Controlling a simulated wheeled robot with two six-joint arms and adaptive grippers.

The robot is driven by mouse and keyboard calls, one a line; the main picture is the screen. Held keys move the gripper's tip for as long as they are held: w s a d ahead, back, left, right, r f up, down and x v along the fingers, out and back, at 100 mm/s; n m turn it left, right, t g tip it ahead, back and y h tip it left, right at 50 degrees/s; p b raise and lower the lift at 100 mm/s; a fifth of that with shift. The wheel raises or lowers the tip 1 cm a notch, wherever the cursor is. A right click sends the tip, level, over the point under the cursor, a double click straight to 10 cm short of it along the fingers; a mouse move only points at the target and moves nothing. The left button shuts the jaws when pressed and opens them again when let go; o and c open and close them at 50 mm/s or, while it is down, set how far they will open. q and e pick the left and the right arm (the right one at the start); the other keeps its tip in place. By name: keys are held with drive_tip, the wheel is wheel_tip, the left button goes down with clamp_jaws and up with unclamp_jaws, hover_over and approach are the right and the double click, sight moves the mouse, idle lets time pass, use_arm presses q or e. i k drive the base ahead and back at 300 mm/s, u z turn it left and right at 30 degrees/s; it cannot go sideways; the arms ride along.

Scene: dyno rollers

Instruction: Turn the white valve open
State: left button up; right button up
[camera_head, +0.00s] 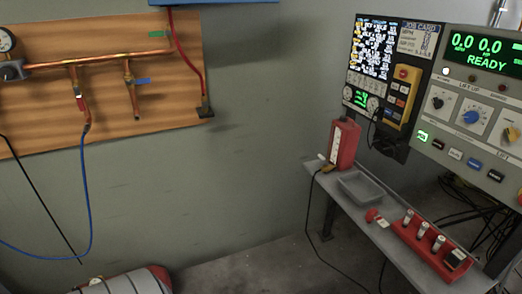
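No valve that is clearly white stands out. A copper pipe (110,60) runs across a wooden board (180,88) on the wall at the left. Two short branches hang from it. The left branch carries a small valve with a red handle (80,102) and a pale spot, with a blue hose below it. The right branch (129,75) has a blue tag (143,81) beside it; whether it bears a handle is too small to tell. A green tag (153,40) is above. Neither of my grippers is in view.
A control console (470,100) with a "READY" display and a job-card screen (374,47) stand at the right. A narrow shelf (385,240) holds a red bottle (343,143), a grey tray (371,181) and a red rack (407,242). A striped red-grey object (125,283) is bottom left.

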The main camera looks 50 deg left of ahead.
sight(320, 156)
drive_tip(key=u, duration=1.6)
drive_tip(key=i, duration=1.3)
drive_tip(key=z, duration=0.75)
